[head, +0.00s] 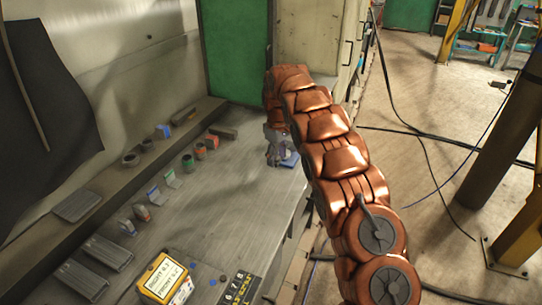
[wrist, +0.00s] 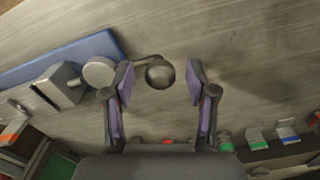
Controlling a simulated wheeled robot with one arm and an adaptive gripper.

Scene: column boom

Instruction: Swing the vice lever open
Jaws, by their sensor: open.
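The vice (wrist: 60,84) is a grey block on a blue base plate (wrist: 92,48) at the left of the wrist view. A round grey hub (wrist: 99,71) joins a thin lever (wrist: 146,58) that ends in a dark ball knob (wrist: 160,73). My gripper (wrist: 161,82) is open, with its two purple-padded fingers on either side of the knob; a gap shows on both sides. In the head view, the blue base plate (head: 291,160) shows at the bench's right edge, with my gripper (head: 276,150) beside it; the vice is hard to make out there.
Several small parts stand along the bench's back ledge (head: 165,140). A yellow box (head: 164,278) and a black numbered strip (head: 238,288) lie at the near end. A green panel (head: 236,50) and cabinet (head: 315,40) stand beyond.

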